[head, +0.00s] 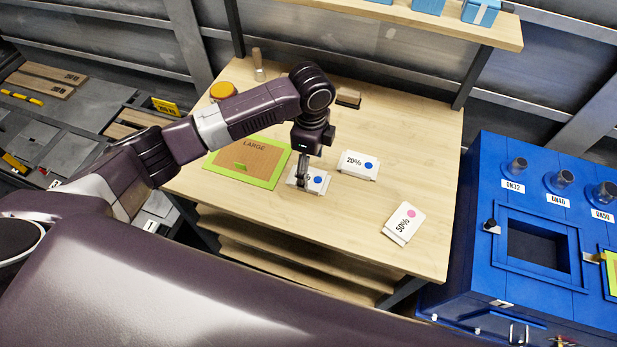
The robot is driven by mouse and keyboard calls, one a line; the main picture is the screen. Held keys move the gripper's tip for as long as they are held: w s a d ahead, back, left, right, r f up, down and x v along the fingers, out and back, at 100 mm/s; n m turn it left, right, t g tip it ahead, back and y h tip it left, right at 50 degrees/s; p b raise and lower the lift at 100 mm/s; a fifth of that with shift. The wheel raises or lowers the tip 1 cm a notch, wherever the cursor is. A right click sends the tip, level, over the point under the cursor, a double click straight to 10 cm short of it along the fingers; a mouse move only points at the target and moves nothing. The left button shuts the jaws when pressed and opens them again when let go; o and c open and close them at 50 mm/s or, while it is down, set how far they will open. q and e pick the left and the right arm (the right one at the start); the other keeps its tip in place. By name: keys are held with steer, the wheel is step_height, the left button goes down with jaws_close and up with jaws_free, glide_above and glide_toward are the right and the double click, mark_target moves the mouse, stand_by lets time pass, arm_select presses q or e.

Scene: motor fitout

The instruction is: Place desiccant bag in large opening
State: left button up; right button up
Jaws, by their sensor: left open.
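White desiccant bags with printed labels lie on the wooden table. One bag with a blue dot (318,182) is under my left gripper (303,184), which points down over its left part. The jaws are open; I cannot tell whether the fingers touch the bag. A second bag marked 20% with a blue dot (358,165) lies just to the right. A bag marked 50% with a pink dot (404,223) lies nearer the right front. A brown panel marked LARGE with a green border (250,162) lies left of the gripper. A blue cabinet has a dark framed opening (538,245). My right gripper is not in view.
The wooden table (420,130) has clear room at its right and back. A yellow-orange round item (222,91), a brush-like tool (258,65) and a small dark block (348,98) are at the back. A shelf (440,22) with blue boxes hangs above.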

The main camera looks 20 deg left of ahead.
mark_target(309, 175)
arm_select(q)
steer(key=shift+w+a+f+p, duration=0.15)
steer(key=shift+f+p, duration=0.1)
steer(key=shift+f, duration=0.9)
steer(key=shift+s+a+f+p, duration=0.1)
steer(key=shift+f+p, duration=0.15)
steer(key=shift+f, duration=0.9)
steer(key=c, duration=1.3)
steer(key=shift+c, duration=0.8)
steer(key=shift+r, duration=0.15)
